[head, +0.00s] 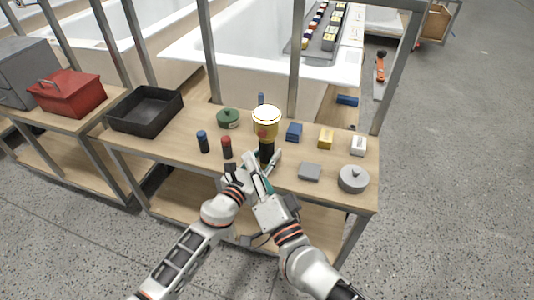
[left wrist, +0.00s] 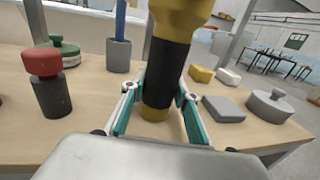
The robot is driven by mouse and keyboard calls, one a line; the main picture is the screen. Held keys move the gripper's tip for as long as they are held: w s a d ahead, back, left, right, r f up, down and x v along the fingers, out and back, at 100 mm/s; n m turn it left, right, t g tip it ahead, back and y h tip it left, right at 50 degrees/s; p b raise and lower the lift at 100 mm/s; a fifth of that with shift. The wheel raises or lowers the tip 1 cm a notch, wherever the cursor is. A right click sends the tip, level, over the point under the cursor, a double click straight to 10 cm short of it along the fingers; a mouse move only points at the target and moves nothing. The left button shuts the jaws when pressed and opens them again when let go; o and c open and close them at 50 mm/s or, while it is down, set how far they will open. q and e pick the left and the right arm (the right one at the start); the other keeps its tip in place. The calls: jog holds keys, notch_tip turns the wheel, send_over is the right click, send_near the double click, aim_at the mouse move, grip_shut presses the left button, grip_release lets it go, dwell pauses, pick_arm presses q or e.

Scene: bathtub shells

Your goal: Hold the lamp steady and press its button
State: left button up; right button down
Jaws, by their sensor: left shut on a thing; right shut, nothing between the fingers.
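The lamp (head: 266,130) stands upright near the middle of the table, with a yellow head, a pale bright top and a black grip. In the left wrist view the lamp's black grip (left wrist: 166,72) stands between the teal-padded fingers of my left gripper (left wrist: 158,112). My left gripper (head: 266,167) is shut on the lamp low on its grip. My right gripper (head: 249,160) is shut and empty, close beside the lamp's lower part, its arm close against the left one. Whether it touches the lamp is unclear. I cannot make out the button.
Red (head: 227,147) and blue (head: 202,141) capped cylinders and a green lidded pot (head: 228,118) are left of the lamp. Blue (head: 294,131), yellow (head: 326,138) and white (head: 358,145) blocks, a grey block (head: 309,171) and a grey lidded pot (head: 353,178) are right. A black tray (head: 145,109) sits far left.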

pick_arm(q)
jog(key=o, duration=1.3)
jog(key=shift+a, duration=0.1)
